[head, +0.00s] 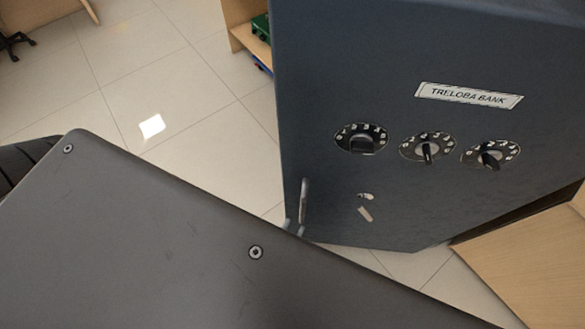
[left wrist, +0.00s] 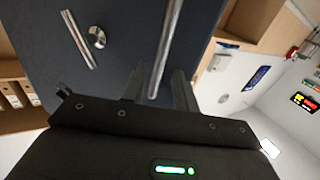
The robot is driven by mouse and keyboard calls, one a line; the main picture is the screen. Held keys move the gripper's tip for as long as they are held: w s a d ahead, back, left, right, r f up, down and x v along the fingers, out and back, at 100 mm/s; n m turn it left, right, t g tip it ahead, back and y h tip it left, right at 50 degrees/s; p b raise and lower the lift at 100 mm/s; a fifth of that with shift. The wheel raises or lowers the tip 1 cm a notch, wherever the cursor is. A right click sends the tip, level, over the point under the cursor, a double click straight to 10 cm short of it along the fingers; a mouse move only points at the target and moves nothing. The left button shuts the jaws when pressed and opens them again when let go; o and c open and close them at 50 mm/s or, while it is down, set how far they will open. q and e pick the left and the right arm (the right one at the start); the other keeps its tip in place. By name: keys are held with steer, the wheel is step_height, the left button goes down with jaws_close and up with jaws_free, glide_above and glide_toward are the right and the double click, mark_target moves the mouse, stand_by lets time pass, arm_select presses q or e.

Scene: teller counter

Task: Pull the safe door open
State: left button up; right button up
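The safe (head: 330,90) is a dark blue-grey box with a "TRELOBA BANK" label (head: 468,96) and three dials on its front. A metal bar handle (head: 304,203) is upright near the door's left edge; it also shows in the left wrist view (left wrist: 171,40). My left gripper (left wrist: 159,80) has its two fingers apart, one on each side of the handle bar, with gaps visible. In the head view a large dark part of mine hides most of that gripper. I cannot tell whether the door is fully shut. My right gripper is not in view.
A small round metal fitting (left wrist: 97,37) and a short metal strip (left wrist: 80,46) sit on the door beside the handle. A wooden counter panel (head: 535,265) stands close at the lower right. Tiled floor (head: 160,80) is open left of the safe.

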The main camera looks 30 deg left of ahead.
arm_select(q)
steer(key=f+g, duration=0.1)
steer(key=f, duration=0.3)
steer(key=s+a+f+m+g+h, duration=0.1)
steer(key=f+g, duration=0.1)
steer(key=f, duration=0.3)
steer(key=s+f+m+g, duration=0.1)
steer(key=f, duration=0.4)
steer(key=shift+a+g, duration=0.25)
steer(key=shift+g, duration=0.05)
jaws_close()
steer(key=s+a+f+g, duration=0.6)
steer(key=s+a+f, duration=0.2)
steer(key=f, duration=0.3)
steer(key=s+a+f+g+y, duration=0.1)
steer(key=s+a+f+g, duration=0.5)
steer(key=f, duration=0.5)
steer(key=s+a, duration=0.1)
steer(key=s, duration=0.1)
steer(key=shift+s+a+f, duration=0.35)
steer(key=shift+a+f, duration=0.05)
